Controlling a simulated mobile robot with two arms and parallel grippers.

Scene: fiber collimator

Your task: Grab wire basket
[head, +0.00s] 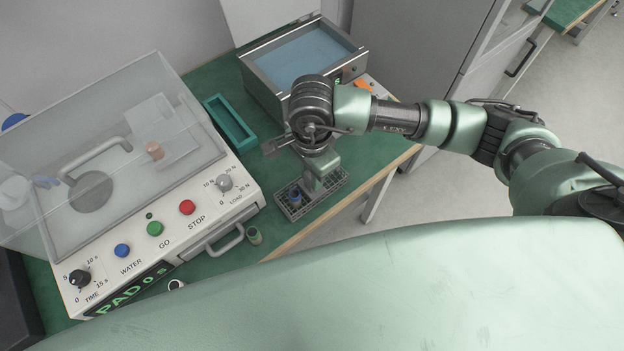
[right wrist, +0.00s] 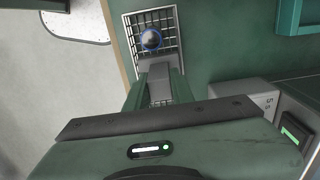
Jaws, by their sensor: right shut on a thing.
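The grey wire basket (head: 325,197) stands on the green bench top near its front edge in the head view. A small blue-topped cylindrical part (head: 295,197) is in its left end. My right gripper (head: 318,182) comes down from above and is shut on the basket. In the right wrist view the basket's grid (right wrist: 163,22) shows at the top, with the round part (right wrist: 151,39) in it, and the gripper fingers (right wrist: 158,88) reach to its near side. The exact contact is partly hidden by the gripper. My left gripper is not in view.
A polishing machine (head: 160,230) with a clear lid stands left of the basket. A teal tray (head: 230,122) and a metal bath of blue liquid (head: 300,55) are behind. The bench edge is close on the right.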

